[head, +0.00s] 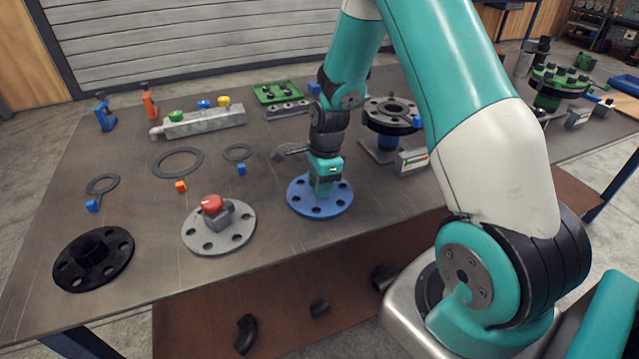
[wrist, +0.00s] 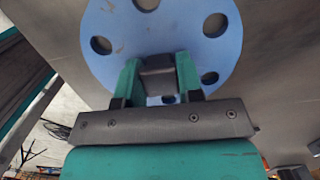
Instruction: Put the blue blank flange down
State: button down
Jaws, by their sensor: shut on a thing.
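The blue blank flange (head: 335,207) is a flat blue disc with several bolt holes, at the table's middle near its front edge. My gripper (head: 322,190) is above its centre, pointing down. In the wrist view my gripper (wrist: 160,80) is shut on a dark block-like grip at the middle of the blue blank flange (wrist: 120,25). The disc looks about level, at or just above the table top; I cannot tell whether it touches. Part of the disc is hidden by the gripper.
On the table (head: 265,250), a grey flange with a red knob (head: 215,215) lies left of the blue one, and a black flange (head: 92,260) lies further left. A flanged pipe stand (head: 390,120) is behind to the right. Ring gaskets (head: 178,163) and small coloured blocks lie behind.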

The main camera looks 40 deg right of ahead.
jog(key=c, duration=0.8)
grip_release()
notch_tip(320, 180, up, 12)
jog(key=d, duration=0.1)
jog(key=s+a+r+n+y, duration=0.1)
jog(key=s+a+r+n, duration=0.25)
jog(key=a+n, duration=0.3)
jog(key=s+a+r+n, duration=0.3)
jog(key=a+r+n, duration=0.15)
jog(key=a, duration=0.25)
jog(key=s+a+r+n, duration=0.1)
jog(key=s+a+n, duration=0.2)
jog(key=s+n, duration=0.2)
jog(key=s+a+r+n+y, duration=0.1)
jog(key=s+a+n, duration=0.2)
jog(key=s+n, duration=0.2)
jog(key=s+a+r+n, duration=0.1)
jog(key=s+a+n, duration=0.3)
jog(key=n, duration=0.3)
jog(key=shift+s+y+b, duration=0.3)
jog(key=shift+s+y, duration=0.1)
jog(key=shift+s, duration=0.5)
